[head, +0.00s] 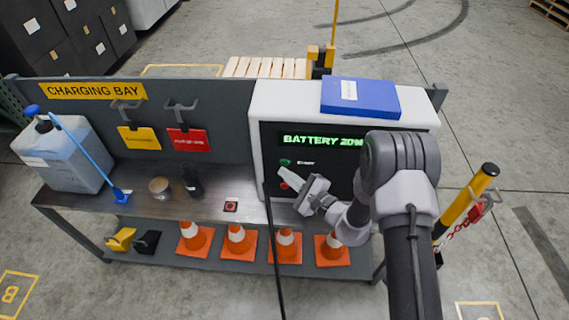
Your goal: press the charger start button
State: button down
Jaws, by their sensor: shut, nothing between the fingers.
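The charger (262,102) is a white box with a dark front panel on the right part of the bench. Its display reads "BATTERY 20" and something partly covered by my arm. A green button (285,162) sits on the panel with a small label to its right.
A blue binder (360,98) lies on top of the charger. A black cable (270,230) hangs in front of the bench. Orange cones (238,240) stand on the lower shelf. A yellow post (470,200) is at right.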

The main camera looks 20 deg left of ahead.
jog(key=shift+w, duration=0.1)
dwell(0.6)
jog(key=shift+w+a, duration=0.1)
jog(key=shift+w, duration=0.25)
jog(key=shift+w+b, duration=0.35)
jog(key=shift+b, duration=0.1)
dwell(0.3)
jog(key=shift+s, duration=0.8)
jog(key=s, duration=0.2)
jog(key=s+d+b, duration=0.1)
jog(key=s, duration=0.1)
jog(key=shift+s+d, duration=0.2)
jog(key=shift+s, duration=0.2)
